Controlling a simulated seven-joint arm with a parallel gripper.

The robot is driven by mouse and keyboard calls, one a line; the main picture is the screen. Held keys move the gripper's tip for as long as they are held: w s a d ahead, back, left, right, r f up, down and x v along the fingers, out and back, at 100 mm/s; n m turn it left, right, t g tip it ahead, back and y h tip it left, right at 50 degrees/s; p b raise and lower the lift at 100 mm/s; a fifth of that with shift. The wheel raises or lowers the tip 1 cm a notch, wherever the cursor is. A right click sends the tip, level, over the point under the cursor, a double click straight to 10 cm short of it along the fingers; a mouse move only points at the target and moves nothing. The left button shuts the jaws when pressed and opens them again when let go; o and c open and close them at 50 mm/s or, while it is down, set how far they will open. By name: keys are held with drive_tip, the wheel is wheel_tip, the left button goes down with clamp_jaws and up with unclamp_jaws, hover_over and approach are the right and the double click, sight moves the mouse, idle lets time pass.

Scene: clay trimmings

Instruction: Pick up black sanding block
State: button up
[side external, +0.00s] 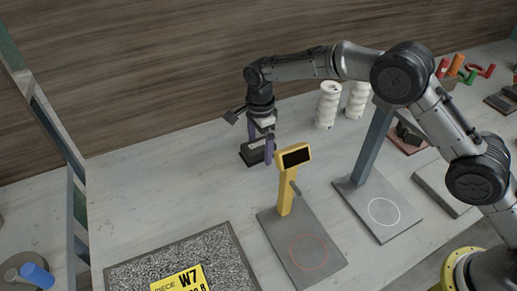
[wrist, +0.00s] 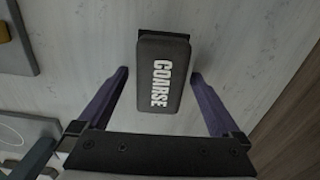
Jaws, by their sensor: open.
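The black sanding block (wrist: 147,73) has white "COARSE" lettering and lies on the pale table. In the wrist view it sits between the two purple fingers of my gripper (wrist: 160,83), with a gap on each side. My gripper is open and empty. In the side external view my gripper (side external: 262,155) points down at the block (side external: 250,154), with its fingers low on either side. Part of the block is hidden there by the near finger.
A yellow post with a dark display (side external: 286,190) on a grey plate (side external: 302,258) stands close in front. To the right are a grey post stand (side external: 372,150) and white cylinders (side external: 327,105). A speckled mat (side external: 130,275) lies at front left. The table left of the block is clear.

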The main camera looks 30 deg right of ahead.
sight(260, 143)
drive_tip(key=shift+c, duration=0.3)
drive_tip(key=shift+r, duration=0.1)
drive_tip(key=c, duration=1.4)
drive_tip(key=shift+o, duration=0.2)
drive_tip(key=shift+r, duration=0.55)
wheel_tip(260, 143, up, 2)
drive_tip(key=shift+r, duration=0.2)
drive_tip(key=s+d+r, duration=0.2)
drive_tip(key=s+r, duration=0.2)
drive_tip(key=s, duration=0.2)
drive_tip(key=s+d+r, duration=0.3)
drive_tip(key=s+r, duration=0.2)
drive_tip(key=s, duration=0.1)
drive_tip(key=shift+s+d+r, duration=0.25)
drive_tip(key=shift+s+d, duration=0.05)
drive_tip(key=shift+s, duration=0.1)
